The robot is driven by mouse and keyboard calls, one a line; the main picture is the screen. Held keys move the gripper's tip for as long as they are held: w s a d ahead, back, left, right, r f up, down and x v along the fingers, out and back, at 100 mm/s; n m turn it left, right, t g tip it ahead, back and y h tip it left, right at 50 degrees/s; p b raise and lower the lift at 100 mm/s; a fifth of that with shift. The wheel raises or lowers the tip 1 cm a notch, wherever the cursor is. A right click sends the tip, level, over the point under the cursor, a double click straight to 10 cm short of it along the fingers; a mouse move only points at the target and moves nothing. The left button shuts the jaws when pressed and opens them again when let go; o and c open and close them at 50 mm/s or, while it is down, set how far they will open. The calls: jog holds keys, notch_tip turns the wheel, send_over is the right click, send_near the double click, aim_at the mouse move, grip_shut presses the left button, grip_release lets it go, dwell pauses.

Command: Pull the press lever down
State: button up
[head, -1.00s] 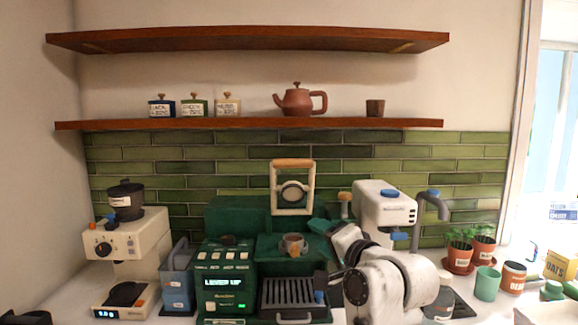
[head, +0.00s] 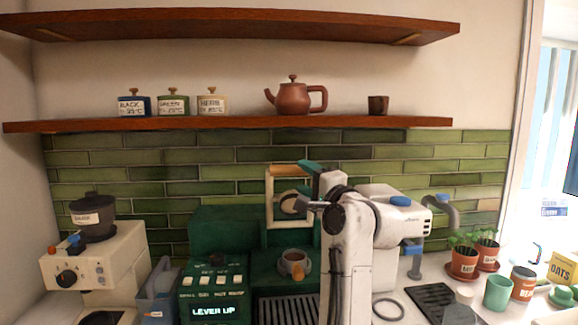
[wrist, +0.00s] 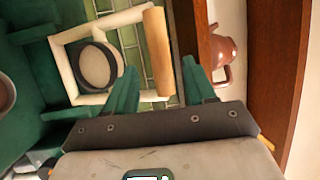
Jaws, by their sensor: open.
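The press lever is a cream upright frame (head: 269,200) with a wooden bar (head: 284,169) across its top, standing on the green machine (head: 212,236). The machine's display (head: 213,311) reads "LEVER UP". My gripper (head: 312,178) is raised beside the top right of the lever, its teal fingers open. In the wrist view the wooden bar (wrist: 157,50) appears between the lines of the two open fingers (wrist: 161,78), nearer the left one. Whether it is within their reach in depth cannot be told.
A white coffee machine (head: 385,200) stands close behind my arm on the right. The lower shelf (head: 220,123), with a teapot (head: 294,99), runs above. A cream grinder (head: 95,265) stands left.

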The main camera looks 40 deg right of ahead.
aim_at(291, 168)
jog(key=p+x, duration=0.1)
jog(key=x, duration=0.6)
jog(key=shift+w+d+p, duration=0.1)
jog(key=shift+w+p, duration=0.15)
jog(key=shift+p, duration=0.15)
jog(key=shift+c, duration=0.5)
grip_shut()
